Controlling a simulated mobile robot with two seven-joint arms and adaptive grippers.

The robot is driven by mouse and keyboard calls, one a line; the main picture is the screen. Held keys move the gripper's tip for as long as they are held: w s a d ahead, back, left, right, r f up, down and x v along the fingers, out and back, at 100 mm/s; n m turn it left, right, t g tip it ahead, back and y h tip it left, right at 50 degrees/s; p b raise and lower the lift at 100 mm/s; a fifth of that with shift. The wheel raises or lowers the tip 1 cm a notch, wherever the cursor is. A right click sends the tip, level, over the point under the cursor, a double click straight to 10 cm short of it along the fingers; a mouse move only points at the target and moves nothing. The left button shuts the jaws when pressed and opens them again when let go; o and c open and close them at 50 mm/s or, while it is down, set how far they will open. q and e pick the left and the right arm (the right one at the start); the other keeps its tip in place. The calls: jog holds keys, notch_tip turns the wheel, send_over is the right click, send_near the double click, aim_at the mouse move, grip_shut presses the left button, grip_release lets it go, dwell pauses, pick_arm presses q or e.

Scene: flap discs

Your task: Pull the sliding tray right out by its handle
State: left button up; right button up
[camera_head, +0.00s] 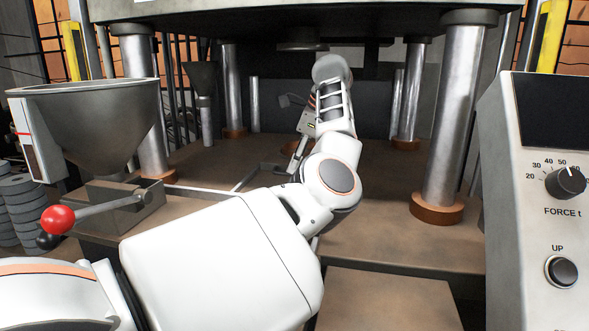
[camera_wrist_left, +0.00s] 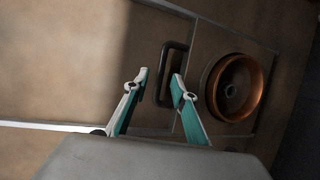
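The sliding tray (camera_wrist_left: 212,48) lies under the press and carries a round copper-coloured mould (camera_wrist_left: 232,88). Its handle (camera_wrist_left: 163,75) is a dark U-shaped bar on the tray's edge in the left wrist view. My left gripper (camera_wrist_left: 160,76) is open, its two teal-backed fingers on either side of the handle bar in that picture, with small gaps showing. I cannot tell whether the fingertips are down at bar depth. In the head view my left arm reaches into the press and hides much of the tray. My right gripper is not in view.
Steel press columns (camera_head: 457,110) stand around the bed. A grey hopper (camera_head: 105,120) and a lever with a red knob (camera_head: 58,219) are at the left. A control panel (camera_head: 540,190) stands at the right. The brown bed (camera_head: 390,230) front right is clear.

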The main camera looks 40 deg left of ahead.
pick_arm(q)
jog(key=shift+x, duration=1.25)
jog(key=shift+r, duration=0.1)
grip_shut()
